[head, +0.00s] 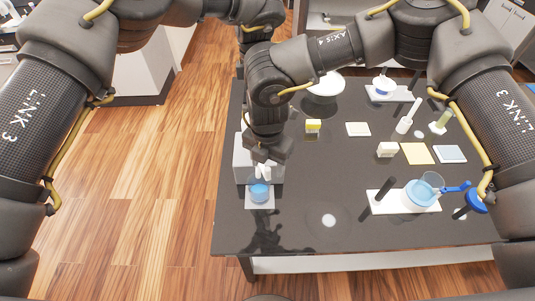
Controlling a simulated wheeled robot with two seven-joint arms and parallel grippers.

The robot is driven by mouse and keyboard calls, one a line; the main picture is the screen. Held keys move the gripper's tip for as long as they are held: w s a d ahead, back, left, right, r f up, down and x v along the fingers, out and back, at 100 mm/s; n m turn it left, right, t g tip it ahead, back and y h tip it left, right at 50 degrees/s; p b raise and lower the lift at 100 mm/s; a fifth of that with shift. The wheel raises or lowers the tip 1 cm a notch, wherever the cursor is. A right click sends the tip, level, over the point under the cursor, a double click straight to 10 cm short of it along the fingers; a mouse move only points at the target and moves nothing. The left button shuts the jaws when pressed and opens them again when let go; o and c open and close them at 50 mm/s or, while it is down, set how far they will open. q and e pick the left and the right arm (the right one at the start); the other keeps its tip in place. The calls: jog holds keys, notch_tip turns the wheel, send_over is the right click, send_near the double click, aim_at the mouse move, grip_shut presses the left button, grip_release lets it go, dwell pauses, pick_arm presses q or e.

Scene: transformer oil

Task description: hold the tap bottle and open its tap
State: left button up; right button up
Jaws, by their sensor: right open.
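A clear round vessel (432,181) with a blue tap-like arm (455,187) stands at the right of the dark table, by a white-and-blue round container (419,195); it looks like the tap bottle. My right gripper (262,172) is far to its left, pointing down with pale fingers, open. Just below these fingers is a small vessel with blue contents (260,191) on a light plate (260,204). I cannot tell whether the fingers touch it. My left arm crosses the top left; its gripper does not show, and my right arm covers part of that area.
A grey box (242,165) stands behind the small blue vessel. A blue disc (477,201) is at the right, partly near my arm. The table's front middle is mostly clear.

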jog(key=shift+f, duration=0.95)
jog(key=shift+c, duration=0.3)
jog(key=c, duration=1)
jog(key=shift+o, duration=0.2)
jog(key=shift+s+a+m, duration=0.2)
jog(key=shift+a+m, duration=0.6)
jog(key=shift+a, duration=0.1)
jog(key=o, duration=1.2)
